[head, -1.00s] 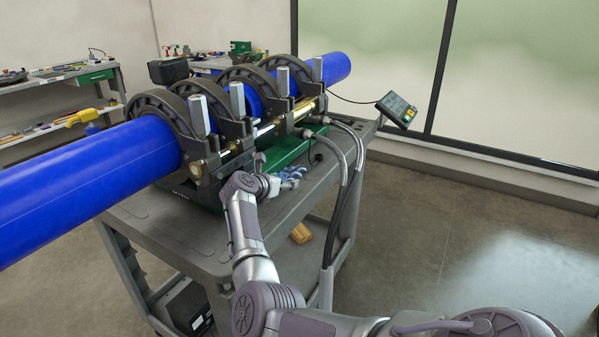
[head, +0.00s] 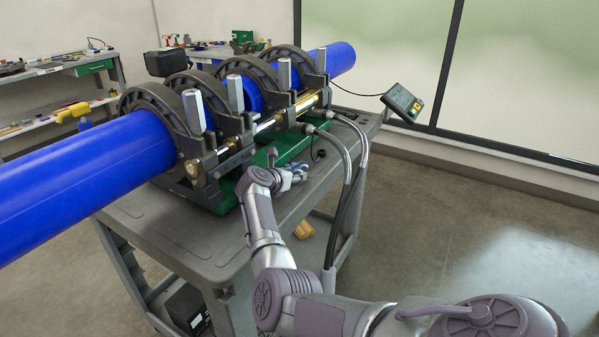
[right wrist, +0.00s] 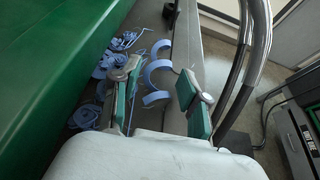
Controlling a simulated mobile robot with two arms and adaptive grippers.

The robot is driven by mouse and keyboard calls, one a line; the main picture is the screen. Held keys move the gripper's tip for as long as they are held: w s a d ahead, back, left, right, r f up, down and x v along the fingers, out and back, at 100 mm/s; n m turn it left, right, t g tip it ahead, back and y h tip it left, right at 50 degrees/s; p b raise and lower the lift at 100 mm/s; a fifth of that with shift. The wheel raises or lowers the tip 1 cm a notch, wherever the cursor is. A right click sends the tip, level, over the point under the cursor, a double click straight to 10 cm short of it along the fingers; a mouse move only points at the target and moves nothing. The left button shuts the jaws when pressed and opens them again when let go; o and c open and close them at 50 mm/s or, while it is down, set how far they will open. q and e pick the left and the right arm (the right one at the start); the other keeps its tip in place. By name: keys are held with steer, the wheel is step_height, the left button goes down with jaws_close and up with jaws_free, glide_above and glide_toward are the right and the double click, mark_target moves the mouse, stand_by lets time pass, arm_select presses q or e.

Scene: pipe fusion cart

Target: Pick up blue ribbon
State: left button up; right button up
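The blue ribbon is a heap of thin light-blue curls and strips. In the right wrist view a few curved pieces of the ribbon (right wrist: 156,76) show between my fingers, and more curls lie to the left of the left finger. My right gripper (right wrist: 160,95) is open, its green-padded fingers spread around the curved pieces; whether they touch the ribbon I cannot tell. In the head view my right gripper (head: 286,181) is low over the cart beside the green base, with a little blue ribbon (head: 298,168) showing at its fingers. My left gripper is out of view.
The grey cart (head: 155,232) carries the fusion machine with its clamp rings, green base (head: 223,198) and long blue pipe (head: 85,172). Black hoses (head: 345,190) hang close to the right of my gripper. A control panel (head: 402,103) stands at the cart's far corner.

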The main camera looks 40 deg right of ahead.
steer(key=shift+d+f, duration=0.1)
steer(key=shift+f, duration=0.05)
steer(key=shift+c, duration=1.3)
step_height(320, 180, up, 5)
steer(key=shift+f, duration=0.2)
steer(key=s+d+r, duration=0.6)
steer(key=s+d, duration=0.2)
steer(key=shift+d+r, duration=0.25)
